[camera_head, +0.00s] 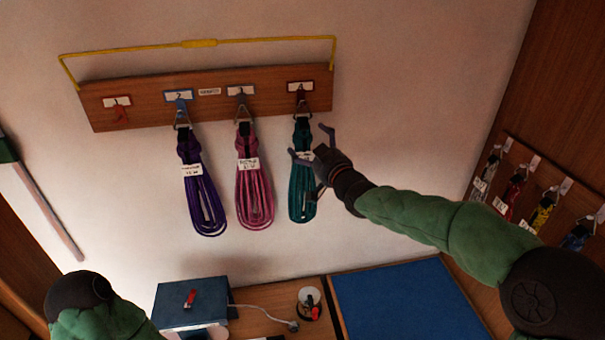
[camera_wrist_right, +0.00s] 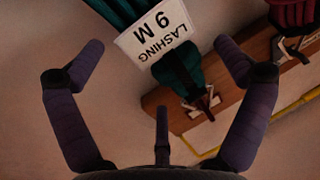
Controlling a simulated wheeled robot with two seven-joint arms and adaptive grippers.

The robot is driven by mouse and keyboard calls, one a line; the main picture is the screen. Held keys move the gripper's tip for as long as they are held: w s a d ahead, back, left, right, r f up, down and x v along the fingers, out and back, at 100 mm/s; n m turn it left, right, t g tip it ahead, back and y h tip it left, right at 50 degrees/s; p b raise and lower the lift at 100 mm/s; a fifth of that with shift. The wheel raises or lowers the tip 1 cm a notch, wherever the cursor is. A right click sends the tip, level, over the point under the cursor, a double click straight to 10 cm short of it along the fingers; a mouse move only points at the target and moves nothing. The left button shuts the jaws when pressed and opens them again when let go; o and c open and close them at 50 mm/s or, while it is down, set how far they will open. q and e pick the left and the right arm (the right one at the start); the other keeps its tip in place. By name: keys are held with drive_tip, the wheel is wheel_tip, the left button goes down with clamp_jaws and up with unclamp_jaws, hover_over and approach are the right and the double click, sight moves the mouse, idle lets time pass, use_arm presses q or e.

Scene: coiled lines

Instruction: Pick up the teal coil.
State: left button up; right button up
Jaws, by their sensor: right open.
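The teal coil (camera_head: 302,185) hangs from the rightmost hook (camera_head: 301,100) of a wooden wall board, with a dark strap at its top and a white label. In the right wrist view the teal coil (camera_wrist_right: 182,72) shows its label (camera_wrist_right: 154,33) reading "LASHING 9 M", beyond the fingertips. My right gripper (camera_head: 309,145) is open just right of the coil's upper part, fingers spread. In the wrist view the open right gripper (camera_wrist_right: 157,50) has nothing gripped. Contact cannot be told. The left arm shows at bottom left, but its gripper is out of view.
A purple coil (camera_head: 203,195) and a pink coil (camera_head: 254,190) hang left of the teal one. The leftmost red hook (camera_head: 120,114) is empty. A yellow bar (camera_head: 200,43) runs above the wooden board (camera_head: 210,102). Below are a blue box (camera_head: 191,303), a cup (camera_head: 310,304) and a blue mat (camera_head: 410,300).

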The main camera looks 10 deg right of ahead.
drive_tip(key=shift+p+x, duration=0.35)
drive_tip(key=shift+x, duration=1.1)
drive_tip(key=c, duration=1.6)
drive_tip(key=shift+r, duration=0.15)
drive_tip(key=shift+c, duration=1.3)
drive_tip(key=shift+r, duration=0.15)
